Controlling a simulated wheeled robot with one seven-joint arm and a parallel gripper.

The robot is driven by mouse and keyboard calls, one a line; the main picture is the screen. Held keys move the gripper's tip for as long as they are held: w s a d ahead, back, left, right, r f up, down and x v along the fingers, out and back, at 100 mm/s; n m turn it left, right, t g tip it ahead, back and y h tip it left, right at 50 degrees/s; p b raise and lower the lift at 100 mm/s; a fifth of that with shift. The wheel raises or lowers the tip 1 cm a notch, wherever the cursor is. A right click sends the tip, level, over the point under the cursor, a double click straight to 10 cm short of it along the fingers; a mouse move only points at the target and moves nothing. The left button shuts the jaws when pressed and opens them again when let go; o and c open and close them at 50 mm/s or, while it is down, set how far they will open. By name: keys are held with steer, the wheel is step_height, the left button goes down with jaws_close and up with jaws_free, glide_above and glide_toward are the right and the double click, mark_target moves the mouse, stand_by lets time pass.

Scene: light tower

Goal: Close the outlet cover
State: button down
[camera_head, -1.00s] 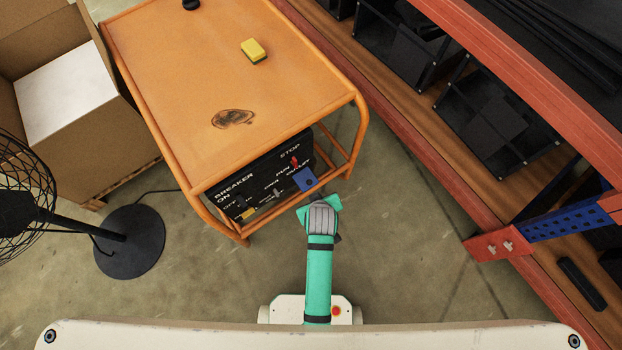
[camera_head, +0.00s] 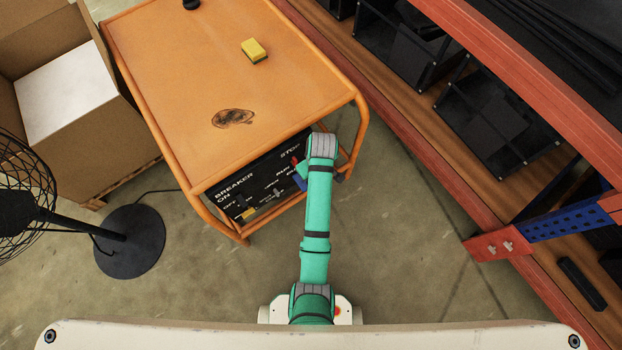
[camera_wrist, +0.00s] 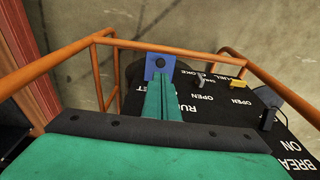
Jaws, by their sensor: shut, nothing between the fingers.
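The blue outlet cover (camera_head: 299,180) juts out from the right end of the black generator panel (camera_head: 262,185), partly hidden by my arm. In the wrist view the cover (camera_wrist: 159,66) is a blue plate with a dark round hole, just beyond my fingertips. My gripper (camera_wrist: 162,84) is shut and empty, its two green fingers side by side and pointing at the cover. I cannot tell whether they touch it. The outlet is hidden. In the head view my gripper is hidden behind the arm.
The orange tubular frame (camera_wrist: 60,67) surrounds the panel closely. A red lever (camera_head: 295,161), a yellow switch (camera_wrist: 239,84) and other switches are on the panel. A shelf rack (camera_head: 455,190) stands right, a fan (camera_head: 130,242) and cardboard box (camera_head: 85,130) left.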

steer(key=f, duration=0.6)
steer(key=w+f, duration=0.1)
steer(key=f, duration=0.2)
steer(key=shift+w+a+f, duration=0.1)
steer(key=shift+a+f, duration=0.1)
steer(key=shift+a, duration=0.2)
steer(key=shift+f, duration=0.15)
